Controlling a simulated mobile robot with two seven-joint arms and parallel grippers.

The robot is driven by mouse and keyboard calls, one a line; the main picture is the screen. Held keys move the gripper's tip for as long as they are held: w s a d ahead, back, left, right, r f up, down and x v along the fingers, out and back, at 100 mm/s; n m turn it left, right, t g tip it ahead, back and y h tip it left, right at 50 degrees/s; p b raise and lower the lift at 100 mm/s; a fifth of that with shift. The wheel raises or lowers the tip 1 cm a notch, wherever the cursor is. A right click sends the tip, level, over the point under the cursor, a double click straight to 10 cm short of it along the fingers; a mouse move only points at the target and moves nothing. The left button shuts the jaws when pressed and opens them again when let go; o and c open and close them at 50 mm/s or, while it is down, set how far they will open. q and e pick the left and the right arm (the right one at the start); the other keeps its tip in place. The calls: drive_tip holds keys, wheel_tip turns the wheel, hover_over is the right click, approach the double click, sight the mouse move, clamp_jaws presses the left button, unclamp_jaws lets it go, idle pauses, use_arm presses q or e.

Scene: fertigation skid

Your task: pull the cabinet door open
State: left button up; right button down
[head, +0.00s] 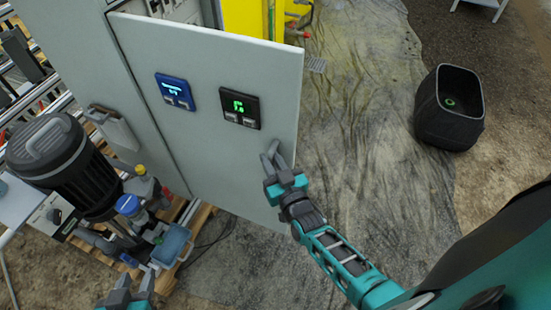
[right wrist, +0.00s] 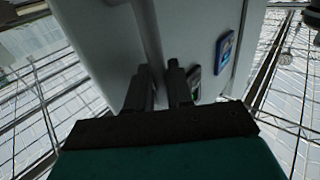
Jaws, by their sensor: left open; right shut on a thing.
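The pale grey cabinet door (head: 215,85) carries a blue display and a black display with green digits. It stands ajar from the cabinet (head: 75,45), with some inside parts showing past its top edge. My right gripper (head: 272,158) is at the door's right side, below the black display, shut on what seems to be the door's handle. The fingers hide the handle. In the right wrist view the gripper (right wrist: 164,88) is up against the door (right wrist: 195,30). My left gripper (head: 130,290) is open and empty at the bottom, apart from the door.
A dark pump motor (head: 60,160) and fittings on a wooden pallet (head: 198,218) stand left of and below the door. A black bin (head: 448,108) stands on the right. A crumpled sheet (head: 365,100) covers the floor between, otherwise clear.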

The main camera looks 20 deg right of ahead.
drive_tip(key=shift+s+a+r, duration=0.1)
drive_tip(key=shift+a+r, duration=0.1)
drive_tip(key=shift+a, duration=0.55)
drive_tip(key=c, duration=1.1)
unclamp_jaws()
drive_tip(key=shift+f, duration=0.1)
drive_tip(key=shift+c, duration=0.2)
drive_tip(key=shift+d, duration=0.1)
drive_tip(key=s, duration=0.7)
drive_tip(key=shift+s, duration=0.25)
